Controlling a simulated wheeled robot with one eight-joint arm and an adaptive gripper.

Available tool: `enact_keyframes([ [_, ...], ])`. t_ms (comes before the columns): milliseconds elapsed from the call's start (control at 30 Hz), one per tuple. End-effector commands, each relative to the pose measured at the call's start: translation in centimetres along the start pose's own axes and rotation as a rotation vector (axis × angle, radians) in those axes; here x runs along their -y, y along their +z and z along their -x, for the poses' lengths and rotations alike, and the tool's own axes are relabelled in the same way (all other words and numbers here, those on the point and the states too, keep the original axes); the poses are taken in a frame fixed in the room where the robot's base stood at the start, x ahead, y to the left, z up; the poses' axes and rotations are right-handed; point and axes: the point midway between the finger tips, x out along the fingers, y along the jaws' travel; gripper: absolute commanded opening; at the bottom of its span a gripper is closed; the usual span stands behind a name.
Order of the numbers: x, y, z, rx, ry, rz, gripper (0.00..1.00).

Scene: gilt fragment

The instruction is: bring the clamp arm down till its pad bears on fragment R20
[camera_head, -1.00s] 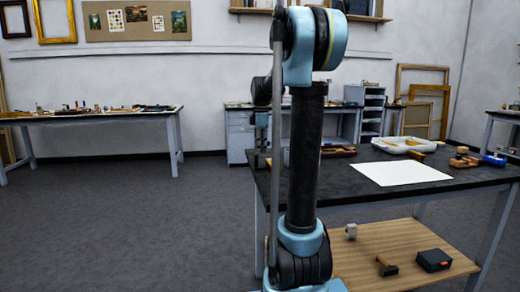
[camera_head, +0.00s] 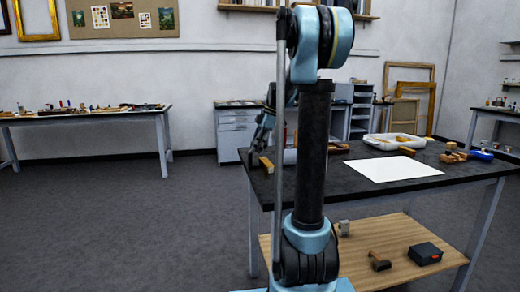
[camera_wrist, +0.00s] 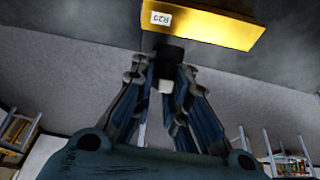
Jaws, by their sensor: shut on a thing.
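Fragment R20 (camera_wrist: 215,25) is a gold-yellow bar with a white R20 label, at the top of the wrist view on a dark surface. My gripper (camera_wrist: 164,70) points toward it, its fingers either side of a dark piece with a pale end, which I take as the clamp arm (camera_wrist: 170,50). The gripper is shut on it. The dark piece overlaps the bar's lower edge in the picture; whether its pad touches the bar cannot be told. In the head view my gripper (camera_head: 262,132) is above the bench's left end, partly behind my arm, near a small yellow piece (camera_head: 266,163).
The dark bench top (camera_head: 320,180) holds a white sheet (camera_head: 393,169), a white tray (camera_head: 393,141) and several tools at the right. A wooden lower shelf (camera_head: 385,225) bears a hammer-like tool and a dark box. Open grey floor lies to the left.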

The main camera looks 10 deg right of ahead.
Motion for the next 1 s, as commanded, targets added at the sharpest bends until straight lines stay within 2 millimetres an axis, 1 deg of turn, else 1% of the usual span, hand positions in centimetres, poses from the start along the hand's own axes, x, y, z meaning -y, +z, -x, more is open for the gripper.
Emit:
enact_keyframes([
  [167,-0.2,-0.1,0.0,-0.002,0.003,0.002,0.00],
  [200,-0.2,-0.1,0.0,-0.002,0.003,0.002,0.18],
  [267,-0.1,-0.1,0.0,-0.002,0.003,0.001,0.30],
  [567,-0.1,-0.1,0.1,0.000,0.002,0.001,0.30],
  [667,-0.1,0.0,0.3,0.000,0.001,0.000,0.30],
  [767,-0.1,0.0,1.3,0.000,0.002,-0.001,0.30],
  [833,-0.1,0.0,2.3,0.000,0.002,-0.001,0.30],
  [1000,-0.1,0.0,5.5,0.000,0.002,-0.002,0.30],
])
